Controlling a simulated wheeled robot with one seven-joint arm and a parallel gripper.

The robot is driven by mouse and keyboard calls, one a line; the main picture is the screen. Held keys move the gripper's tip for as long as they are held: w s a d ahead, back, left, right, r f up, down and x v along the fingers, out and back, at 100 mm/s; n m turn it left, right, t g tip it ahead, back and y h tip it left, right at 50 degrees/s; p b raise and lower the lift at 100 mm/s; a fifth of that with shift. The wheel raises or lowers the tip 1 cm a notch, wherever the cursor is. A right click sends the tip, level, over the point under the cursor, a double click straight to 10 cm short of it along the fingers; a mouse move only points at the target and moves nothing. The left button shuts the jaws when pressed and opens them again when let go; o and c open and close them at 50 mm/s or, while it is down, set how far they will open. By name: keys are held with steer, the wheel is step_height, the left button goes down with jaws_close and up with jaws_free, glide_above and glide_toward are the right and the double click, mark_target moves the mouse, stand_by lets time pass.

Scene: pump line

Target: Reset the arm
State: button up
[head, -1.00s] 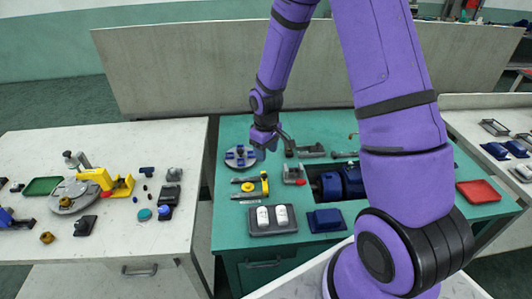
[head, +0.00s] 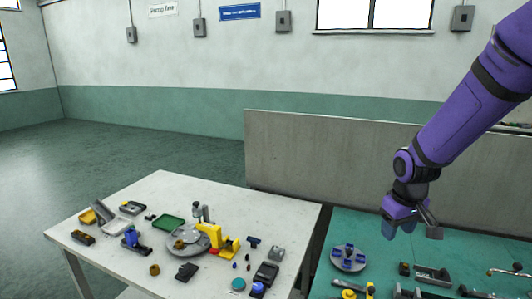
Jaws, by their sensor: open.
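My purple arm comes in from the upper right in the head view. My gripper (head: 408,224) hangs above the green-topped bench (head: 338,228), near its back left part. It is a little above and to the right of a round grey plate with blue blocks (head: 348,258). The fingers are small and partly hidden by the wrist in this view. I see nothing held between them.
A white table (head: 140,203) on the left carries a green tray (head: 168,222), a yellow fixture (head: 214,236) and several small parts. A grey partition (head: 300,165) stands behind the benches. Open floor (head: 60,160) lies to the far left.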

steer(key=s+a+r+m+t, duration=0.1)
steer(key=s+r+m+t, duration=0.2)
steer(key=s+r, duration=1.6)
steer(key=s, duration=0.4)
steer(key=shift+a+r+t+y, duration=0.3)
steer(key=shift+a+r, duration=0.05)
steer(key=shift+a, duration=0.05)
